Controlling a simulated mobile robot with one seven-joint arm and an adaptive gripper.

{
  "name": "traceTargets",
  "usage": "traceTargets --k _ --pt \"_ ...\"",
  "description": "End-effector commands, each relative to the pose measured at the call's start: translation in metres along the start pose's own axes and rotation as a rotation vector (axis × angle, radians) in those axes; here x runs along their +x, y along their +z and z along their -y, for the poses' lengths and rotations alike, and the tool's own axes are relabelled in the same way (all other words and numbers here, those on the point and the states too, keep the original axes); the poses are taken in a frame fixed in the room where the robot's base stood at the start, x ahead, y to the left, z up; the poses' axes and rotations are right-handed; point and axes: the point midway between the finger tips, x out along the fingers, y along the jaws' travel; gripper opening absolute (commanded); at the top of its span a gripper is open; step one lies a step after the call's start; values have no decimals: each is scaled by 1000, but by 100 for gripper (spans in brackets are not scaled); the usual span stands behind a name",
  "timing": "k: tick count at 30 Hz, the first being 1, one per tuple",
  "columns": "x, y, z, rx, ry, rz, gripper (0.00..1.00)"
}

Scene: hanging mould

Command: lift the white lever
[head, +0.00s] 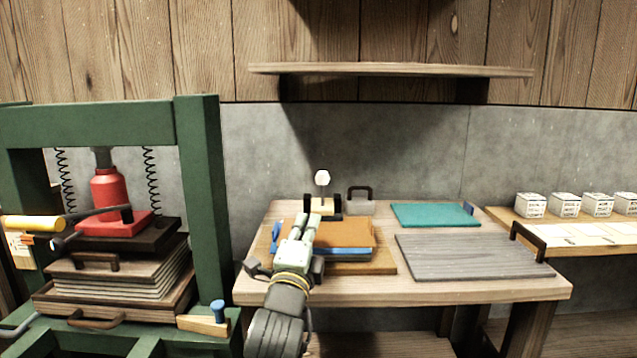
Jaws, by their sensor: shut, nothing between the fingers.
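A white knob on a thin upright stem (322,178), which looks like the white lever, rises from a small wooden block with black side parts (323,207) at the back of the wooden table. My gripper (304,219) is in front of this block and a little to its left, with its fingers pointing to the back. It is shut and empty, over a brown board with a blue layer (345,236). The knob shows above and beyond the fingertips, with a gap between in the picture. My gripper hides part of the board.
A teal board (434,214) and a grey board (465,255) lie at the right of the table (500,290). A green press frame (205,190) with a red jack (110,190) stands at the left. A shelf (390,70) hangs above; the space beneath it is clear.

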Motion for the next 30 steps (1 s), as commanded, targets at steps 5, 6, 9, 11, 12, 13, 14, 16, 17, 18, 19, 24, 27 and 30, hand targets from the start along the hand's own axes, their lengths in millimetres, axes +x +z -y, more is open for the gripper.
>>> traceTargets --k 5,6,9,11,12,13,14,16,17,18,19,24,27,30 --pt "19 -3 0 6 7 -6 0" --pt "26 -3 1 6 7 -6 0" --pt "48 -3 2 6 6 -5 0" --pt "61 -3 2 5 7 -5 0" --pt "70 -3 2 4 5 -5 0" --pt "76 -2 2 5 6 -4 0" --pt "83 -3 2 5 5 -5 0" --pt "97 -2 2 5 5 -4 0" --pt "102 -3 2 5 4 -5 0" --pt "109 -3 2 4 5 -5 0" --pt "114 -2 1 4 5 -4 0" --pt "133 -2 0 4 4 -3 0" --pt "138 -2 0 4 2 -3 0" --pt "140 -2 -1 4 2 -3 0"
